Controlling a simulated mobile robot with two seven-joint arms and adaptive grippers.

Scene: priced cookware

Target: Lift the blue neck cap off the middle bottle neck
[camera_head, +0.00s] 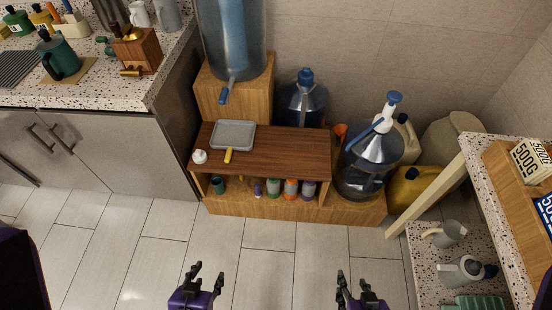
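The middle bottle (300,103) is a clear blue water bottle standing behind the wooden shelf, against the wall. Its lower part is hidden by the shelf. The blue neck cap (306,76) sits on top of its neck. My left gripper (207,275) is at the bottom of the view, in front of the shelf and well away from the cap, with its fingers apart and nothing between them. My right gripper (360,283) is at the bottom right of it, also with its fingers apart and empty.
The wooden shelf (290,148) carries a grey tray (233,134) and stands before the bottle. A large bottle with a tap (233,40) is left of it; a bottle with a pump (370,150) is right. Counters flank both sides. The tiled floor (270,240) in front is clear.

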